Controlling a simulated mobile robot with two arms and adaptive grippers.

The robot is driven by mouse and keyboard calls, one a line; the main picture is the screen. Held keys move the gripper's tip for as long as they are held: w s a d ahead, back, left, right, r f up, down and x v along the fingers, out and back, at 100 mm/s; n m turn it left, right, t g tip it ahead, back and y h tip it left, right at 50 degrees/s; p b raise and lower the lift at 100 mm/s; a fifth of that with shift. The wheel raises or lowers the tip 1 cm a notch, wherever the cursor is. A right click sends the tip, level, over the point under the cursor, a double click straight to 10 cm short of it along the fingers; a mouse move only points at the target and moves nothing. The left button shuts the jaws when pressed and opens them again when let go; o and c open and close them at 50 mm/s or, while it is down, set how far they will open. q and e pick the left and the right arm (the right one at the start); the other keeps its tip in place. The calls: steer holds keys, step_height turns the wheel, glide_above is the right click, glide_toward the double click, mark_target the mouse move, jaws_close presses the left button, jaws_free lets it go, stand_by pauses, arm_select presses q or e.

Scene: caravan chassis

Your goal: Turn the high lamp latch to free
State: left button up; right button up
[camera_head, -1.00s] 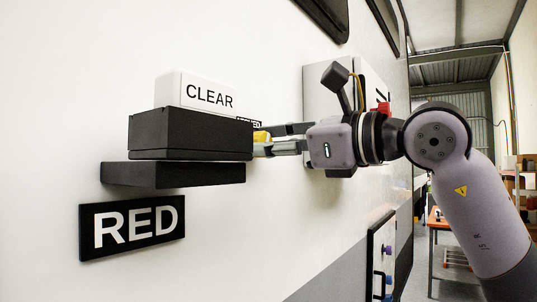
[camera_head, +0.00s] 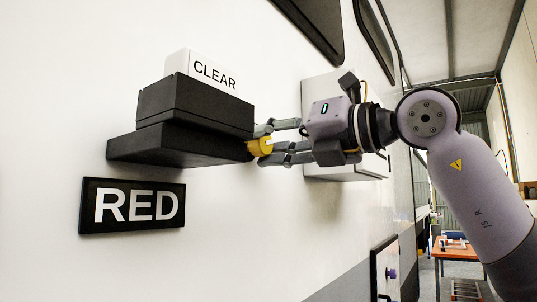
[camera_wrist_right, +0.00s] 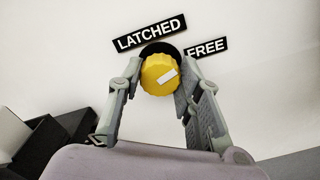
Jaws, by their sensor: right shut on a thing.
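The lamp latch is a round yellow knob (camera_head: 260,147) on the white wall, just right of the black boxes in the head view. It also shows in the right wrist view (camera_wrist_right: 154,80), with a white mark slanting up to the right, on the FREE side. Behind it are a black LATCHED label (camera_wrist_right: 150,33) at upper left and a FREE label (camera_wrist_right: 207,48) at right. My right gripper (camera_head: 265,145) is shut on the knob, one finger on each side, rolled relative to the labels. My left gripper is not in view.
A black box (camera_head: 200,103) and a black shelf-like block (camera_head: 180,143) stick out left of the knob. A white CLEAR block (camera_head: 213,73) stands behind, and a RED sign (camera_head: 133,206) is below. A white cabinet (camera_head: 345,172) is behind my right gripper.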

steer(key=shift+r+m+b, duration=0.1)
steer(key=shift+m+b, duration=0.8)
steer(key=shift+m, duration=0.9)
steer(key=o, duration=1.1)
steer(key=shift+d, duration=0.1)
steer(key=v, duration=1.2)
